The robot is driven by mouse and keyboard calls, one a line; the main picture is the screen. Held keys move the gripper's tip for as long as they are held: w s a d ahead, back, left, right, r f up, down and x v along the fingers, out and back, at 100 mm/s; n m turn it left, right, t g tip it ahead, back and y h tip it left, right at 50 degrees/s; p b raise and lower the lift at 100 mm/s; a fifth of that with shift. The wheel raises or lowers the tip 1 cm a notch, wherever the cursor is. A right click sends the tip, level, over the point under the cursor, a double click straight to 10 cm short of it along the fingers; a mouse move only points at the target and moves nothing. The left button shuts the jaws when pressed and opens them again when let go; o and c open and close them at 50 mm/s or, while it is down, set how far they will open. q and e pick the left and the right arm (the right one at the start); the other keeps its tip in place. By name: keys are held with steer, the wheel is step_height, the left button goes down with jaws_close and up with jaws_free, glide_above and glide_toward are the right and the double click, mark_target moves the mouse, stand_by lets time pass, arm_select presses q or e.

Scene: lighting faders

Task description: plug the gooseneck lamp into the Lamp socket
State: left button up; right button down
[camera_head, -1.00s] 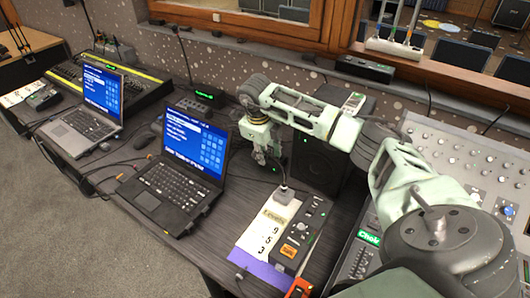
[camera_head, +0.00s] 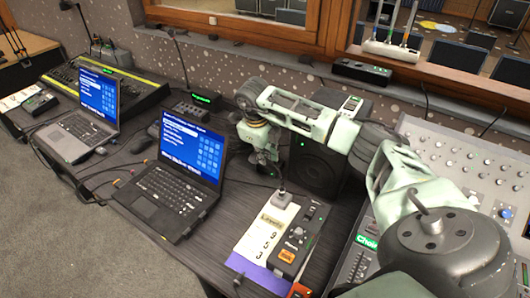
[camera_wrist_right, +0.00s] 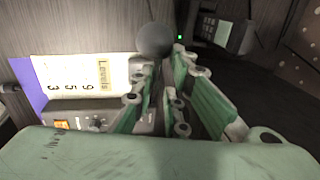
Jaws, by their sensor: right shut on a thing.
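My right gripper (camera_head: 268,165) hangs over the desk in front of a black speaker, fingers pointing down. In the right wrist view its fingers (camera_wrist_right: 164,75) come close together beside a rounded grey piece (camera_wrist_right: 154,40). I take this piece as part of the gooseneck lamp; the same grey piece (camera_head: 281,198) shows just below the gripper in the head view, at the top of the Levels card. The gripper is shut on it, but the grip itself is mostly hidden. I cannot make out a socket marked Lamp. My left gripper is not in view.
The Levels card (camera_head: 264,228) lies on a purple sheet (camera_head: 256,271) beside a small fader box (camera_head: 296,244). A black laptop (camera_head: 176,185) stands left of them, and the speaker (camera_head: 316,163) behind. A mixing desk (camera_head: 460,165) is at the right.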

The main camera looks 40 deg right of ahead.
steer(key=shift+s+a, duration=0.1)
steer(key=shift+a, duration=0.55)
steer(key=p+v, duration=0.1)
steer(key=v, duration=0.1)
steer(key=d+p+v, duration=0.1)
steer(key=v, duration=0.1)
steer(key=shift+a+r, duration=0.15)
